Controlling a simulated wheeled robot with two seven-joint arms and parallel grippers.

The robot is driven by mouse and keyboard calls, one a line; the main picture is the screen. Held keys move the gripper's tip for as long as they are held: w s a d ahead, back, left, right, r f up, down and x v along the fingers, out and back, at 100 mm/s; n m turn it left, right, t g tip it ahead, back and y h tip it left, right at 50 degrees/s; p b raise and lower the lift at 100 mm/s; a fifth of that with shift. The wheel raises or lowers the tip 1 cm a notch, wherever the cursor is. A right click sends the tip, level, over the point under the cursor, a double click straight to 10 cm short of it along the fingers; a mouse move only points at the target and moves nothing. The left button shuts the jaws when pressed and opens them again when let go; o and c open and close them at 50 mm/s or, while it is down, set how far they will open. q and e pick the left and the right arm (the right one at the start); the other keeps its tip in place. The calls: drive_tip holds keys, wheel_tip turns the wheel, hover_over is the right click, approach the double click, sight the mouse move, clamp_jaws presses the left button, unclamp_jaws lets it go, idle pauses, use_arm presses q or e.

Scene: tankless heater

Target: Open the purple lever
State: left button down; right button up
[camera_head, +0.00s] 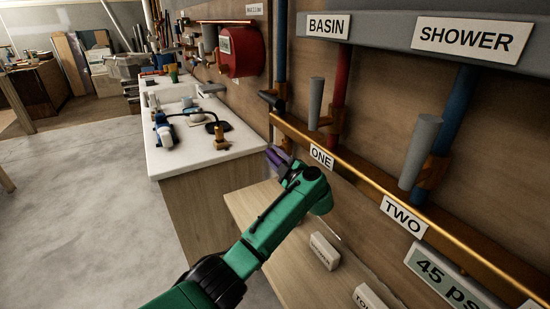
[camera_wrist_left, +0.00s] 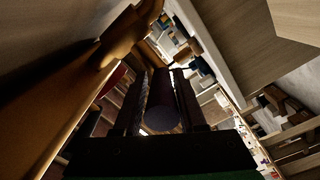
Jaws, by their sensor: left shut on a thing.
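In the left wrist view, the dark rounded end of the purple lever (camera_wrist_left: 161,119) sits between the two fingers. That view is dark, so the lever's mount and exact angle are hard to tell. My right gripper is in neither view.
A copper pipe (camera_head: 365,182) runs along the wall with grey levers (camera_head: 316,103) and (camera_head: 420,150). BASIN (camera_head: 328,26) and SHOWER (camera_head: 464,40) labels hang above. A white-topped counter (camera_head: 195,153) stands left, and a wooden shelf (camera_head: 262,215) lies below.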

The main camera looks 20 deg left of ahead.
use_arm(q)
drive_tip(key=shift+s+f, duration=0.1)
drive_tip(key=shift+f, duration=0.4)
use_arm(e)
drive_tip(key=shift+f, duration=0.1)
use_arm(q)
drive_tip(key=shift+f+b, duration=0.2)
drive_tip(key=shift+b, duration=0.1)
drive_tip(key=t+y+b, duration=0.1)
drive_tip(key=y+b, duration=0.1)
drive_tip(key=b, duration=0.3)
drive_tip(key=f+t+y+b, duration=0.1)
drive_tip(key=t+y+b, duration=0.1)
drive_tip(key=b, duration=0.4)
drive_tip(key=shift+a+t, duration=0.1)
drive_tip(key=shift+t, duration=0.2)
drive_tip(key=shift+r, duration=0.2)
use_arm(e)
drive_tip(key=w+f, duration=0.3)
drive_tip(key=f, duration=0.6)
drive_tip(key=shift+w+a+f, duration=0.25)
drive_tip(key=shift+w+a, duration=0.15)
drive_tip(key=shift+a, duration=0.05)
